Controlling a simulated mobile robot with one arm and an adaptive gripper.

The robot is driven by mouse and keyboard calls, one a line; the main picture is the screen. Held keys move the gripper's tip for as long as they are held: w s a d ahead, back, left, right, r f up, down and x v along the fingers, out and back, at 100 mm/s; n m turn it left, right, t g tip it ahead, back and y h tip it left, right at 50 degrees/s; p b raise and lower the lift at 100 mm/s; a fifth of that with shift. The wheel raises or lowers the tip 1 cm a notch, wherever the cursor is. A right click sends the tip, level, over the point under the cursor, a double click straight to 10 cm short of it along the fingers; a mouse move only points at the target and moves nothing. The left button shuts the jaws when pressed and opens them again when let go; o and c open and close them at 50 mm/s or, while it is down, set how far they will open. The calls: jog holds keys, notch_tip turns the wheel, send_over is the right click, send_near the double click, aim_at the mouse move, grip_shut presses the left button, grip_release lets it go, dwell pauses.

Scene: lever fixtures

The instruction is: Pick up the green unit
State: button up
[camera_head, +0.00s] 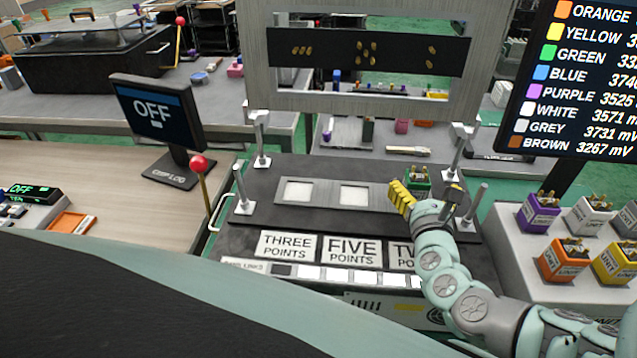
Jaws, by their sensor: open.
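The green unit (416,178) sits at the right end of the row of square slots on the dark fixture board. Its lower part is hidden behind my gripper and wrist. My gripper (402,197), with yellow ridged finger pads, is open just in front of the green unit and to its left. The picture does not show whether a finger touches it. The second finger is mostly hidden.
Two pale empty slots (325,194) lie left of the green unit. Metal posts (243,190) stand around the board, below an upright frame (368,102). A red-knobbed lever (199,164) stands left. Purple (540,212), white, orange and yellow units stand right.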

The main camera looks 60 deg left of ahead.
aim_at(419, 174)
jog(key=shift+s+p+x, duration=0.2)
jog(key=shift+p+x, duration=0.1)
jog(key=shift+x, duration=1.7)
jog(key=shift+a+r, duration=0.15)
jog(key=shift+c, duration=0.2)
jog(key=c, duration=1.3)
jog(key=shift+r, duration=0.1)
jog(key=shift+c, duration=0.2)
